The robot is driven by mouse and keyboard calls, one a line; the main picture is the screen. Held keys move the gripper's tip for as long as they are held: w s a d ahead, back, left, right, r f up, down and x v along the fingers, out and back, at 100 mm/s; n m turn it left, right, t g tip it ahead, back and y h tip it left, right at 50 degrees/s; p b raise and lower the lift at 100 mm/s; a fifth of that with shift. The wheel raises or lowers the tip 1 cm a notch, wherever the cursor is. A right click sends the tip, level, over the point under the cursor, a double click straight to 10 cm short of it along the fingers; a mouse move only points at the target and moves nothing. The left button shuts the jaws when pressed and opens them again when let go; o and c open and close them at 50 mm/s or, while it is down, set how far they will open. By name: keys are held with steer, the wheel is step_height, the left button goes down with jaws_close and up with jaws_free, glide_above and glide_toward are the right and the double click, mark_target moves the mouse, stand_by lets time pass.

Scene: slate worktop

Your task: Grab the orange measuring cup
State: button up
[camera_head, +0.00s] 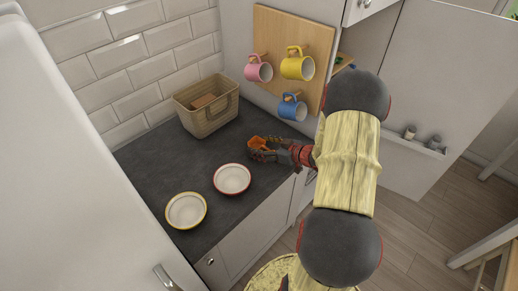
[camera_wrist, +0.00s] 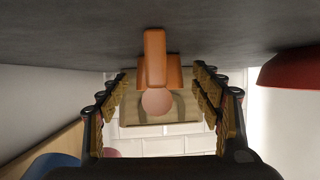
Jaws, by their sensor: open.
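The orange measuring cup (camera_head: 260,143) is on the dark worktop, partly hidden by my gripper (camera_head: 264,150) in the head view. In the wrist view, which appears upside down, the orange cup (camera_wrist: 154,55) is central, with a paler rounded part below it in the picture. My gripper (camera_wrist: 159,78) is open, with one finger on each side of the cup. Gaps show between the cup and both fingers. I cannot tell how deep the cup sits between them.
A wicker basket (camera_head: 207,110) stands behind, against the tiled wall. A red-rimmed bowl (camera_head: 232,179) and a yellow-rimmed bowl (camera_head: 186,210) sit nearer the front edge. Pink (camera_head: 258,69), yellow (camera_head: 298,65) and blue (camera_head: 292,107) mugs hang on a wooden board.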

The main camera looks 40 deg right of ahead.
steer(key=shift+w+a+f, duration=0.1)
steer(key=shift+w+f, duration=0.2)
steer(key=shift+w, duration=0.3)
steer(key=shift+c, duration=0.3)
steer(key=c, duration=1)
